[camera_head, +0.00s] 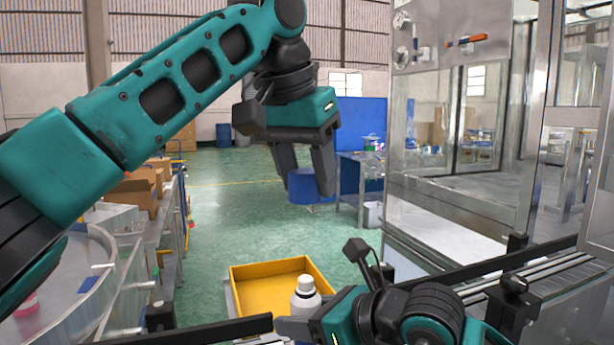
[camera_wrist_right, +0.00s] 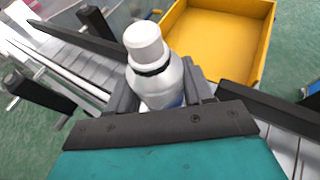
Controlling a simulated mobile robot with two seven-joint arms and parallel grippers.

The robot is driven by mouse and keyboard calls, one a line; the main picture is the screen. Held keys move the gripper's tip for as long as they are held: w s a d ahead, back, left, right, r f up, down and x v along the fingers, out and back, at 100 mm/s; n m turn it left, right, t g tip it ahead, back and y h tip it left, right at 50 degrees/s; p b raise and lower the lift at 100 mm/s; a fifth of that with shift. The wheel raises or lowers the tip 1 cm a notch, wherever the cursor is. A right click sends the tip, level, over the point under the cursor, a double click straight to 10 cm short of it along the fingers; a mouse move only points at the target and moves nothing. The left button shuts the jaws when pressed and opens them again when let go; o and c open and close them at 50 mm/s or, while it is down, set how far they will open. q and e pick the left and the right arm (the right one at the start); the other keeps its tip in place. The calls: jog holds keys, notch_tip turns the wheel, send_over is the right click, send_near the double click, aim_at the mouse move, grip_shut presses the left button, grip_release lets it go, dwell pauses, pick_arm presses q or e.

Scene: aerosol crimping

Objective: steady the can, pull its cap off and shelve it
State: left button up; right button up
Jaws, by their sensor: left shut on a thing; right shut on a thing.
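The can (camera_head: 305,301) is white with a narrow white top and stands upright at the bottom middle of the head view. In the right wrist view the can (camera_wrist_right: 162,86) shows a dark ring under its white top and some blue low down. My right gripper (camera_wrist_right: 160,92) is shut around the can's body, one finger on each side. My left gripper (camera_head: 307,190) is raised well above the can and apart from it. A blue cylindrical piece (camera_head: 301,188), likely the cap, sits between its fingertips, which are shut on it. The can's lower part is hidden.
A yellow tray (camera_head: 243,272) lies just behind the can and looks empty where it shows. A dark rail (camera_head: 180,330) runs along the front. A glass-walled machine (camera_head: 455,150) stands at the right. Boxes and benches (camera_head: 135,195) are at the left.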

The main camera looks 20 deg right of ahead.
jog(key=o, duration=1.2)
pick_arm(q)
jog(key=shift+f+b, duration=0.75)
pick_arm(e)
jog(key=v, duration=1.2)
jog(key=shift+s+d+f, duration=0.1)
jog(key=shift+f, duration=0.05)
